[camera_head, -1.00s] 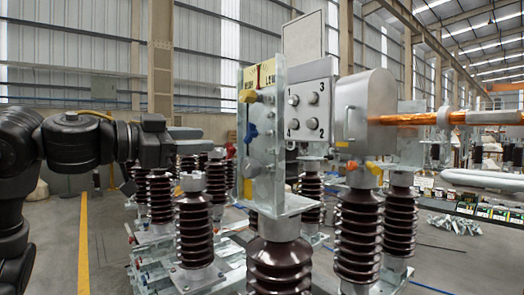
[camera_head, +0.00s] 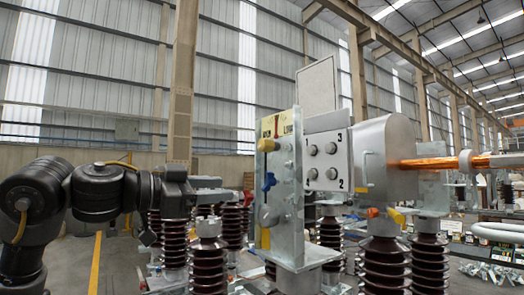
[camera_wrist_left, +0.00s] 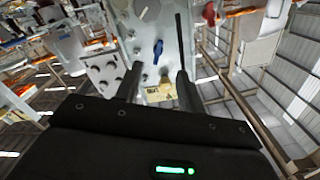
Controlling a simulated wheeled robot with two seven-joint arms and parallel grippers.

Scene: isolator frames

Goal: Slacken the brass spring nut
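A yellow-brass knob (camera_head: 266,145), which looks like the brass spring nut, sits near the top of an upright metal plate (camera_head: 283,205) under a yellow label (camera_head: 269,126). A blue knob (camera_head: 269,181) and a grey knob (camera_head: 267,216) are below it. My left gripper (camera_head: 208,190) points at the plate from its left, clear of the knobs. In the left wrist view its two fingers (camera_wrist_left: 159,72) are spread and empty, with the yellow label (camera_wrist_left: 157,92) and blue knob (camera_wrist_left: 157,48) showing between them. My right gripper is not in view.
A grey box with several numbered buttons (camera_head: 327,160) and a metal housing (camera_head: 384,155) stand right of the plate. A copper bar (camera_head: 432,163) runs right from the housing. Brown ribbed insulators (camera_head: 382,262) stand below and around. Open floor lies at lower left.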

